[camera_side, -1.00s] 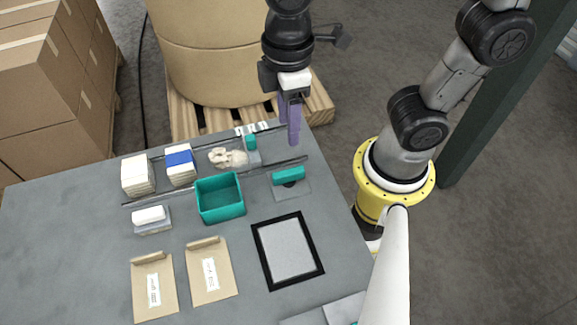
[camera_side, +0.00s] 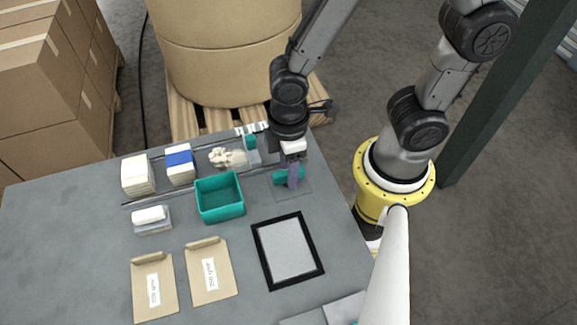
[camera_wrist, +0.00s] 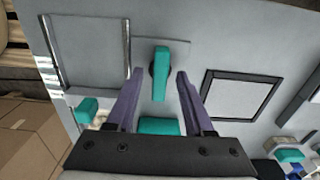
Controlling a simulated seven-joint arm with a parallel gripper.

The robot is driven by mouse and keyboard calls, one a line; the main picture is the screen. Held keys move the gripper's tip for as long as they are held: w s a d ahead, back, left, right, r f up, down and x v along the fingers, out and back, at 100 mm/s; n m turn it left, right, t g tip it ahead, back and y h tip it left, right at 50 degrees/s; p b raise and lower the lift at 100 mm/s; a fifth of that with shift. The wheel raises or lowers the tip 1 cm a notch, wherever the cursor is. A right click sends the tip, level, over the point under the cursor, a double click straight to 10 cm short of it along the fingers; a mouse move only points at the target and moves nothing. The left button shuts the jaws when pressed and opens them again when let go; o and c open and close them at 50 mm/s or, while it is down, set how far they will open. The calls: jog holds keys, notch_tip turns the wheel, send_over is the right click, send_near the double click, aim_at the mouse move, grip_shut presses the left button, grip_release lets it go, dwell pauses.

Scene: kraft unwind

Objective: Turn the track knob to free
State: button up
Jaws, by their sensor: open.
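The teal track knob (camera_wrist: 160,72) stands on a small grey plate (camera_wrist: 185,60) in the wrist view. Its long handle runs roughly parallel to the rails. In the side view the knob (camera_side: 278,179) is partly hidden by my gripper. My gripper (camera_wrist: 160,73) is open, with one purple finger on each side of the knob and a visible gap on both sides. In the side view my gripper (camera_side: 293,183) is down at the knob. I cannot read any free or locked marking near it.
A teal bin (camera_side: 221,212) stands left of the knob. Metal rails (camera_side: 150,196) run along the table, with white stacks (camera_side: 137,175) and a small teal block (camera_side: 250,142) near them. A black-framed pad (camera_side: 262,262) lies in front, with brown envelopes (camera_side: 207,283) at left.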

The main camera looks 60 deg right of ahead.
jog(key=shift+f, duration=0.1)
grip_shut()
jog(key=shift+m, duration=0.4)
jog(key=m, duration=0.7)
jog(key=shift+m, duration=0.3)
jog(key=m, duration=0.4)
jog(key=shift+m, duration=2.3)
